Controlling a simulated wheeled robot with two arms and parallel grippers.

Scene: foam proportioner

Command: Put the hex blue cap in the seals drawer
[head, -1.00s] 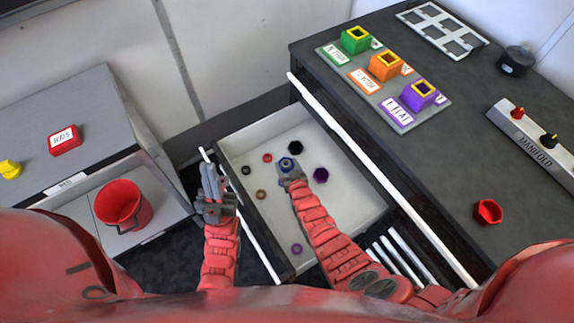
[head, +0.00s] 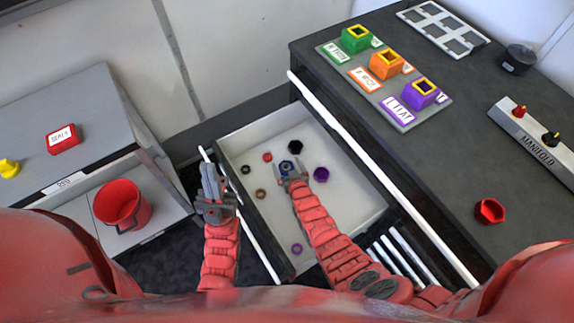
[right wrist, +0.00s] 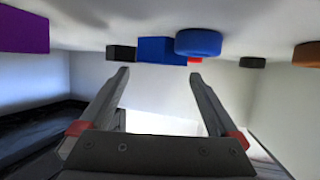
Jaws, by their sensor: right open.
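In the head view a blue piece (head: 286,166) lies in the open middle drawer, just beyond my right gripper (head: 292,178). The right wrist view shows a flat-sided blue piece (right wrist: 161,50) touching or overlapping a rounder blue piece (right wrist: 198,43). My right gripper is open and empty over the drawer floor, its fingers pointing toward these pieces. The red block reading SEALS (head: 63,139) stands on the left cabinet, above an open drawer (head: 150,232) holding a red bucket (head: 118,203). My left gripper (head: 211,175) is empty above the middle drawer's left edge; its finger gap is unclear.
The middle drawer (head: 350,235) also holds black, red, brown and purple pieces, including a purple one (head: 321,174) right of my right gripper. The dark bench top (head: 440,150) carries coloured boxes, a manifold (head: 538,148) and a red hex piece (head: 489,210). A yellow piece (head: 8,168) sits far left.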

